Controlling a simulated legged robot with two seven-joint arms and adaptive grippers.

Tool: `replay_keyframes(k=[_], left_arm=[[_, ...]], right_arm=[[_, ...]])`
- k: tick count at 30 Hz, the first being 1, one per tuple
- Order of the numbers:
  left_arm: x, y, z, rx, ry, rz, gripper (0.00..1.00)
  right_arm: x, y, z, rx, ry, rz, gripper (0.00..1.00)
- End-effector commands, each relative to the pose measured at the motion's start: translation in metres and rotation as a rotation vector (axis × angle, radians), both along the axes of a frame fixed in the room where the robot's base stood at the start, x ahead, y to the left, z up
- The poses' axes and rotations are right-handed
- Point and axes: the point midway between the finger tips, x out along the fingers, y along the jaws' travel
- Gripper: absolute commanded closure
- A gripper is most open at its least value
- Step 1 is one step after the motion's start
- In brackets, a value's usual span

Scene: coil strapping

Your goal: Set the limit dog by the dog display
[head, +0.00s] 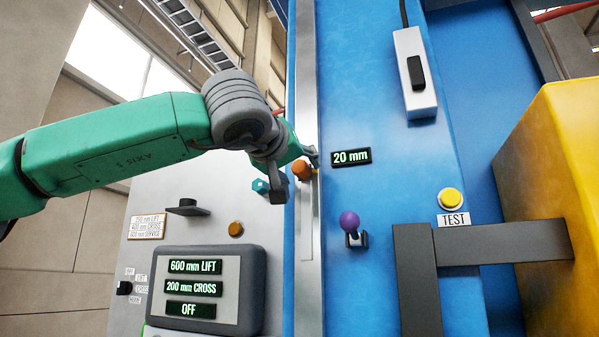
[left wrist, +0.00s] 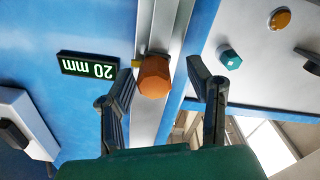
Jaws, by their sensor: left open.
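The limit dog appears as an orange hexagonal knob (head: 301,168) on a vertical metal rail (head: 306,225) set in the blue column. The knob also shows in the left wrist view (left wrist: 154,77). The dog display (head: 351,157) is just right of the rail and reads 20 mm; it appears upside down in the left wrist view (left wrist: 88,67). My left gripper (head: 293,173) is open at the knob. In the left wrist view its fingers (left wrist: 160,76) stand on either side of the knob, with visible gaps. My right gripper is not in view.
A purple-knobbed lever (head: 349,222) and a yellow TEST button (head: 451,199) are on the blue column. A grey panel at left carries a screen (head: 246,285) reading 600 mm LIFT, 200 mm CROSS, OFF. A teal knob (head: 260,186) is close left of the gripper. A dark bracket (head: 490,243) stands at right.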

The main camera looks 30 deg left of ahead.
Motion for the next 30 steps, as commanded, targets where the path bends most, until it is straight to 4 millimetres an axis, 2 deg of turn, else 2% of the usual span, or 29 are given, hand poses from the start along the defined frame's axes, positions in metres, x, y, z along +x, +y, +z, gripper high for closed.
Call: replay_keyframes(k=[9,15,21,30], left_arm=[[-0.063,-0.015,0.0,-0.001,-0.002,-0.002,0.54],[-0.093,-0.021,-0.001,-0.002,-0.002,-0.001,0.54],[-0.105,-0.023,-0.001,-0.002,0.0,0.002,0.54],[-0.106,-0.023,-0.001,-0.008,-0.001,0.002,0.54]], right_arm=[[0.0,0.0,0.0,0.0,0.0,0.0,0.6],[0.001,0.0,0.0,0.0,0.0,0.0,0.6],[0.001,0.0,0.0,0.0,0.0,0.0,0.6],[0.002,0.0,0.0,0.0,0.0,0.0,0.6]])
